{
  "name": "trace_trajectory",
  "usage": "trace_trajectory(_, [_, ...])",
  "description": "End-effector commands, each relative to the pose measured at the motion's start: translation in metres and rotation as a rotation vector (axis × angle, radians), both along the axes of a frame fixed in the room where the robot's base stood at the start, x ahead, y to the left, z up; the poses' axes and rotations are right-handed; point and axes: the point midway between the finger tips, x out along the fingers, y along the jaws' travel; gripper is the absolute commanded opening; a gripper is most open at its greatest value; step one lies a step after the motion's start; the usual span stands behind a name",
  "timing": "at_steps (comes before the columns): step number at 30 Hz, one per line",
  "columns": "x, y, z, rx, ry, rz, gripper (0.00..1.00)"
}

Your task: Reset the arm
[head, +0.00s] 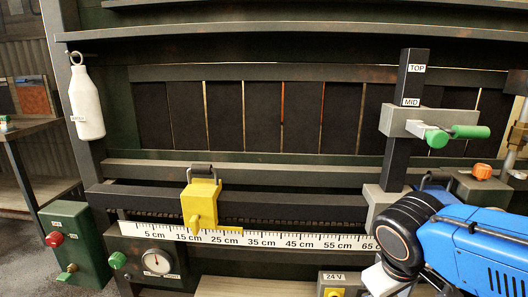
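My blue arm (470,250) reaches in from the right edge at the lower right. Its dark rounded joint (405,235) is in front of the right end of the ruler and the foot of the upright post. A pale part (382,280) shows below that joint, cut off by the bottom edge. I cannot make out any fingertips, so my gripper is not in view, and neither is anything it may hold.
A yellow slider (199,205) sits on the rail above the ruler (290,238), near 20 cm. A post (403,130) carries a green-handled clamp (437,138) below MID. A white bottle (86,103) hangs at left. A green box (75,245) and gauge (157,262) are lower left.

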Motion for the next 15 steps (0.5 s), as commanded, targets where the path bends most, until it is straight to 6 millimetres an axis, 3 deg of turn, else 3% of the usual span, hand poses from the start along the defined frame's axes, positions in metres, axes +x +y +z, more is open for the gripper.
trace_trajectory(15, [-0.020,-0.021,0.005,0.265,-0.185,-0.241,0.53])
